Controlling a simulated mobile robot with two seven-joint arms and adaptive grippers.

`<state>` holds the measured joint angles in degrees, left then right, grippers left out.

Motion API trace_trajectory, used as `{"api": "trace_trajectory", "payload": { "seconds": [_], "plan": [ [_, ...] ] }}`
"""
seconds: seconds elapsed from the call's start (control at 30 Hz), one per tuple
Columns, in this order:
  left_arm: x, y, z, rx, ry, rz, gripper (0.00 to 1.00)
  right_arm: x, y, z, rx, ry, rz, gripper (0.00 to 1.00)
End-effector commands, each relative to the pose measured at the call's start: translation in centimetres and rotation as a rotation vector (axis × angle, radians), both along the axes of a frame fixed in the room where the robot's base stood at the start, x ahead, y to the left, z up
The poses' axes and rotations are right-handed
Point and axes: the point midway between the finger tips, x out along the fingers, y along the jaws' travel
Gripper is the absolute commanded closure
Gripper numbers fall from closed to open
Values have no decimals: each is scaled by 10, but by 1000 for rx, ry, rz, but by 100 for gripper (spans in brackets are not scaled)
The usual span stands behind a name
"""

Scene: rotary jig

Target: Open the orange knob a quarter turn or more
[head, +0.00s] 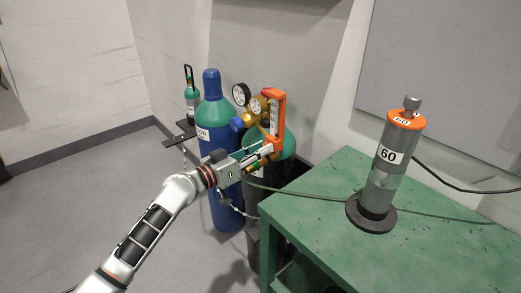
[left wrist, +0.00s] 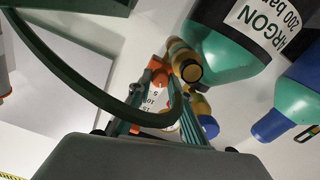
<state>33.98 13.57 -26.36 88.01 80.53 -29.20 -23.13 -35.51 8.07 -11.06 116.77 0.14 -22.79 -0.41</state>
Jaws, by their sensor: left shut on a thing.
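An orange-framed flow meter (head: 278,113) stands upright beside the brass regulator (head: 258,105) on a cylinder. My left gripper (head: 264,152) reaches its lower end from the left. A numbered white scale shows just beyond the knob. The knob is largely hidden by the fingers in the head view, and its turn angle cannot be told. My right gripper is not in view.
A blue cylinder with a green shoulder (head: 214,117) stands left of the held flow meter. A green table (head: 310,205) is close on the right, bearing a grey tube marked 60 (head: 385,165). A dark hose (left wrist: 75,85) crosses the left wrist view. Floor at left is clear.

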Motion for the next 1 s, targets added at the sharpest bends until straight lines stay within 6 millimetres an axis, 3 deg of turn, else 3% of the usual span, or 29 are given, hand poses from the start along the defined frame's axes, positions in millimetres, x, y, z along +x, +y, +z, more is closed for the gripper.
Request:
{"api": "trace_trajectory", "payload": {
  "seconds": [0.77,0.8,0.87,1.0],
  "plan": [
    [0,0,-1,-89,92,-1,100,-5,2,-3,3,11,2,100],
    [0,0,-1,-89,92,-1,79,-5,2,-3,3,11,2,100],
    [0,0,-1,-89,92,-1,64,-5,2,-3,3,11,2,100],
    [0,0,-1,-89,90,0,64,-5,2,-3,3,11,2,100]
  ]
}}
